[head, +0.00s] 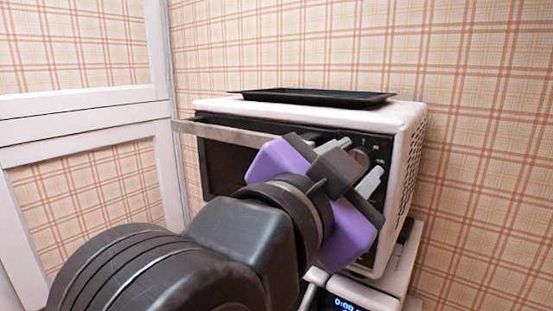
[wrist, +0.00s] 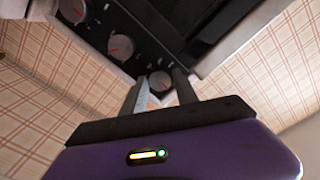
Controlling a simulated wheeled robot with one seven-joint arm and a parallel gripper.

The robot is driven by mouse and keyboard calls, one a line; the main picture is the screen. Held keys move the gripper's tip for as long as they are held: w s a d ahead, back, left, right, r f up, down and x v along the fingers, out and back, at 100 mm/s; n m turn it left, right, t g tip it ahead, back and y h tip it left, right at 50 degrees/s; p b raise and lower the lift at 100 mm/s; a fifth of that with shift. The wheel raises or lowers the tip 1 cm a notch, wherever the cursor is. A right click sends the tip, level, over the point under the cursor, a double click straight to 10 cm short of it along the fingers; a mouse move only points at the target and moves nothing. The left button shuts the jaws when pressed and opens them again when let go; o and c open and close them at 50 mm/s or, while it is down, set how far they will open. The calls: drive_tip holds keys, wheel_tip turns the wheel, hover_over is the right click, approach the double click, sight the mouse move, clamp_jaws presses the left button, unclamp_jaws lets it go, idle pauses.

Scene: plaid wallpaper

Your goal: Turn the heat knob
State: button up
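The oven (head: 408,140) is a white toaster oven with a dark front. In the head view, a round knob with a red mark (head: 359,156) shows near the top of its right-hand panel, partly hidden by my gripper. The wrist view shows several round knobs in a row, including one in the middle (wrist: 119,48) and an end one (wrist: 160,82). I cannot tell which is the heat knob. My purple gripper (head: 362,163) is in front of the panel. In the wrist view, my gripper (wrist: 158,88) is open, its fingers on either side of the end knob; contact is unclear.
A black tray (head: 315,97) lies on top of the oven. The oven door has a long metal handle (head: 225,131) across its top. A white appliance with a blue display (head: 350,305) is below the oven. Plaid walls stand behind, with white trim at left.

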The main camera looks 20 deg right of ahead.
clamp_jaws()
drive_tip(key=shift+f+b, duration=0.15)
drive_tip(key=shift+b, duration=0.35)
drive_tip(key=shift+m+b, duration=11.05)
drive_tip(key=shift+m, duration=2.25)
